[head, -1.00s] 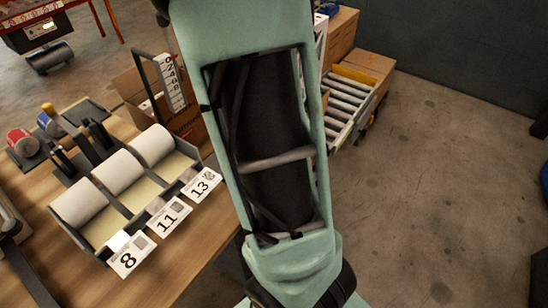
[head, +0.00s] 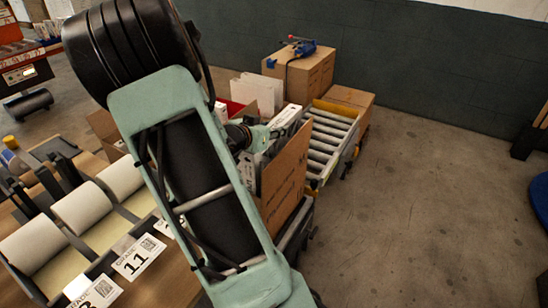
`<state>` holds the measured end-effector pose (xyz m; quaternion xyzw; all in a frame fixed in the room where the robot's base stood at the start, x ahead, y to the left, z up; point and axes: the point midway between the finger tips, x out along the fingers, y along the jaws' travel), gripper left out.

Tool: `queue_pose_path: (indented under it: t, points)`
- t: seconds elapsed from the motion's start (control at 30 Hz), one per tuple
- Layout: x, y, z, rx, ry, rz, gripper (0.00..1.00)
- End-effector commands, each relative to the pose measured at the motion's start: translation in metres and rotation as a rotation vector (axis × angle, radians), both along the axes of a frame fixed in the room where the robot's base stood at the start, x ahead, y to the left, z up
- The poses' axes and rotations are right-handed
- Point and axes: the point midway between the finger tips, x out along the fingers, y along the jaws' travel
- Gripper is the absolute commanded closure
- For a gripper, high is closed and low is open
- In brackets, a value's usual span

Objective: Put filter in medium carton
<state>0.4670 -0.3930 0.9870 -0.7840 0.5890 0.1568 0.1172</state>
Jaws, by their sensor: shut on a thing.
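My arm crosses the middle of the head view and hides much of what lies behind it. The end of my arm, with my gripper (head: 268,134), shows small and partly hidden beyond the arm, at the open top of a brown carton (head: 287,178). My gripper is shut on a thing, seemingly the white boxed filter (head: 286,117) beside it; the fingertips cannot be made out. The filter is at the carton's upper rim; how far inside it is, I cannot tell. I cannot tell the carton's size class from this view.
A roller conveyor (head: 333,140) runs behind the carton. Closed boxes stand at the back, one (head: 305,72) with a blue tool (head: 302,47) on top. A bench with paper rolls (head: 85,212) and numbered labels (head: 139,257) is at left.

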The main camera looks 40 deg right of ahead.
Motion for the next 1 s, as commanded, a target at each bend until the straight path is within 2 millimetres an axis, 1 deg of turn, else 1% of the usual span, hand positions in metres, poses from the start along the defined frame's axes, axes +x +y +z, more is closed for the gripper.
queue_pose_path:
  t: [0.03,0.1,0.2,0.33,0.53,0.63,0.87,1.0]
  points:
    - [-0.001,-0.001,-0.017,-0.001,0.004,-0.002,1.0]
    - [0.0,0.0,-0.029,-0.001,0.003,-0.001,1.0]
    - [0.0,-0.001,-0.039,-0.002,0.001,-0.001,1.0]
    - [0.0,-0.001,-0.048,-0.002,0.0,-0.002,1.0]
    - [0.0,0.0,-0.078,-0.001,0.001,-0.001,1.0]
    - [0.0,-0.001,-0.084,-0.002,-0.001,-0.001,1.0]
    - [0.0,0.0,-0.084,-0.001,-0.002,-0.001,1.0]
    - [0.0,0.0,-0.088,-0.002,-0.001,0.0,1.0]
